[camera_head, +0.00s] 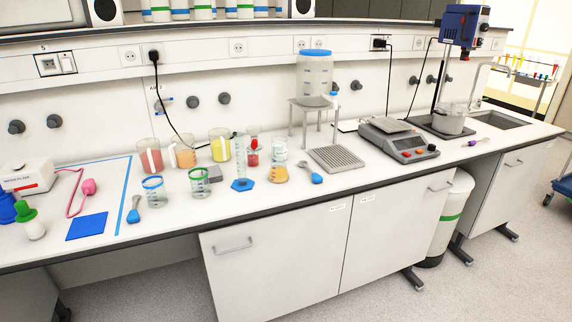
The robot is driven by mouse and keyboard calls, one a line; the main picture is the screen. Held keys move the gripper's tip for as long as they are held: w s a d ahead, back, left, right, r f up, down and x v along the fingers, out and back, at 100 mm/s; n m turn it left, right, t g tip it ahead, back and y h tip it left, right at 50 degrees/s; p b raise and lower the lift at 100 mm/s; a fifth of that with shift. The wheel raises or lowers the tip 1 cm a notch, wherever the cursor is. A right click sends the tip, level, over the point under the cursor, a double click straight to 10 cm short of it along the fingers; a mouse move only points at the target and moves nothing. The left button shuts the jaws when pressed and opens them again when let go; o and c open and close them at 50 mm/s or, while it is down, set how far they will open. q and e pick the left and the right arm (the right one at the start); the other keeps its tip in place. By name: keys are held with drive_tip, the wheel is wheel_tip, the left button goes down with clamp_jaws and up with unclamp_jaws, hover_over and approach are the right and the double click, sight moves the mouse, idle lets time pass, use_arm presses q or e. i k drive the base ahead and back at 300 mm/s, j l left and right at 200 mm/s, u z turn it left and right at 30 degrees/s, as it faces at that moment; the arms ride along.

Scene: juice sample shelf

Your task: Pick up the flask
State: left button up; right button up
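A small clear glass vessel with orange-yellow contents at its bottom (277,174) stands near the middle of the bench, right of a measuring cylinder (239,160) with a blue six-sided foot. It looks the most like a flask, but its outline is too small to be sure. A red-topped container (252,153) stands close behind and left of it. Neither of my grippers is in view.
Red (151,157), orange (183,155) and yellow (220,148) beakers stand behind two empty beakers. A blue scoop (311,174) lies right of the orange-yellow vessel. Further right are a drip grid (336,159), a blue-lidded tank (315,75) and a balance (399,143).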

sight(278, 173)
drive_tip(key=i+j+z, duration=0.1)
drive_tip(key=j, duration=0.2)
drive_tip(key=i+j+z, duration=0.1)
drive_tip(key=i+j, duration=0.2)
drive_tip(key=j, duration=0.35)
drive_tip(key=i+j+z, duration=0.15)
drive_tip(key=j, duration=0.15)
